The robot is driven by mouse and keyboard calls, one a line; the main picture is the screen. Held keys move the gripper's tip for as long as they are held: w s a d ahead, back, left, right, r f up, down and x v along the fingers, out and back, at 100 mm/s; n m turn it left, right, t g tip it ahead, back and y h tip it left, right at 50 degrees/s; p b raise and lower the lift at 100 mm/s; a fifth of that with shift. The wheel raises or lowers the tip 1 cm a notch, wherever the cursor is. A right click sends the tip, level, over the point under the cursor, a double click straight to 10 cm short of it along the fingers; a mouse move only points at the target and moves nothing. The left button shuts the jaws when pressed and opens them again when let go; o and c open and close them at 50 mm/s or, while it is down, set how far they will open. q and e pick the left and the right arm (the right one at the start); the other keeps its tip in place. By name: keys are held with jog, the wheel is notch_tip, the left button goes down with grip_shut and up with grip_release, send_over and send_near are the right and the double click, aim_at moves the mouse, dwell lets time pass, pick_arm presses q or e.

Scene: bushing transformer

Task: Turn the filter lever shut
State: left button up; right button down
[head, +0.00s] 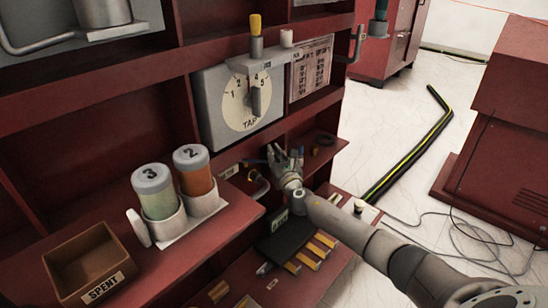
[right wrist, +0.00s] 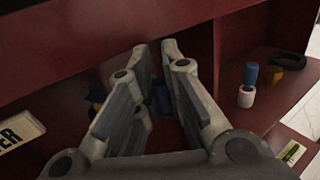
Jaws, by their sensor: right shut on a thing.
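My right gripper (head: 283,155) is at the back of the red cabinet's shelf bay, below the tap dial. It is shut on a small blue part, which I take to be the filter lever (right wrist: 160,97). Only a bit of it shows between the fingers in the right wrist view, so its angle is hard to tell. A white label ending in "ER" (right wrist: 18,132) is on the red panel left of the fingers in that view. A silvery pipe fitting (head: 259,183) shows left of the gripper in the head view. My left gripper is not in view.
The tap dial (head: 241,103) is above the gripper. Canisters 3 (head: 156,195) and 2 (head: 194,172) stand on the left shelf beside the SPENT box (head: 60,262).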

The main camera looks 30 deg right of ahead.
jog(key=shift+d, duration=0.1)
jog(key=c, duration=1.5)
grip_release()
jog(key=shift+s, duration=0.1)
jog(key=s+a, duration=0.2)
jog(key=s, duration=0.9)
jog(key=shift+s, duration=0.3)
jog(key=shift+a, duration=0.1)
jog(key=shift+c, duration=0.3)
